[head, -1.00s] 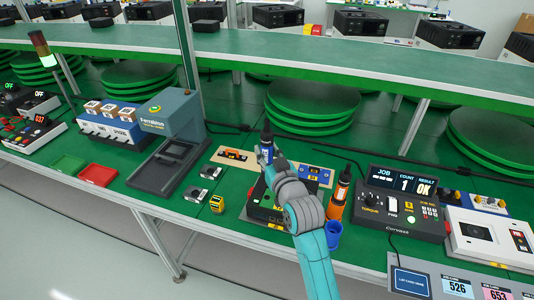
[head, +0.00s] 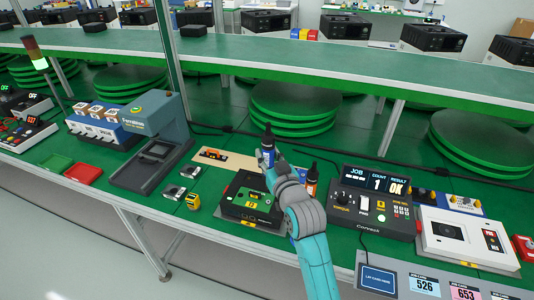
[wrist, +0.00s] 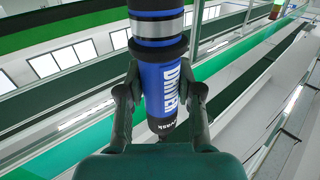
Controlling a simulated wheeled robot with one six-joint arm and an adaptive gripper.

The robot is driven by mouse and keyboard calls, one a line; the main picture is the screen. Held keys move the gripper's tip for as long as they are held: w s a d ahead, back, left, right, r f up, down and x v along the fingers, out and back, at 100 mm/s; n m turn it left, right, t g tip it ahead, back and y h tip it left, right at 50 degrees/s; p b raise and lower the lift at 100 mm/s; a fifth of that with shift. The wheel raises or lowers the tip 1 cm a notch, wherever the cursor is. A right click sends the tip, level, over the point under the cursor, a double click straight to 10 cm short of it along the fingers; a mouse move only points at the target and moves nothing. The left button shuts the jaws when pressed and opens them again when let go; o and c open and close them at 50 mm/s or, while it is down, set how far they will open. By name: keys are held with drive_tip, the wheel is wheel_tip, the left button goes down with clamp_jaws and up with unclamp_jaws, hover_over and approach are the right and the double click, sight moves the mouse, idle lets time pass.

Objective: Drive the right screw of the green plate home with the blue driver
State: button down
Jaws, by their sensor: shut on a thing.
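My gripper (head: 268,165) is shut on the blue driver (head: 268,150), which stands about upright in it. The wrist view shows the driver (wrist: 158,85) between both fingers, with "DRIVER" on its blue body. The driver's tip cannot be made out. The green plate (head: 246,194) lies on a black unit (head: 247,213) on the bench, just left of and below my forearm. My gripper appears up and to the right of it in the picture. The plate's right screw cannot be made out.
A torque controller (head: 365,205) reading "1" and "OK" is further right. A yellow tape measure (head: 193,201) and small grey parts lie left. A raised green shelf (head: 330,55) runs behind.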

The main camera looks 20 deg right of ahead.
drive_tip(key=shift+f, duration=3.3)
idle(0.7)
drive_tip(key=shift+r, duration=3.05)
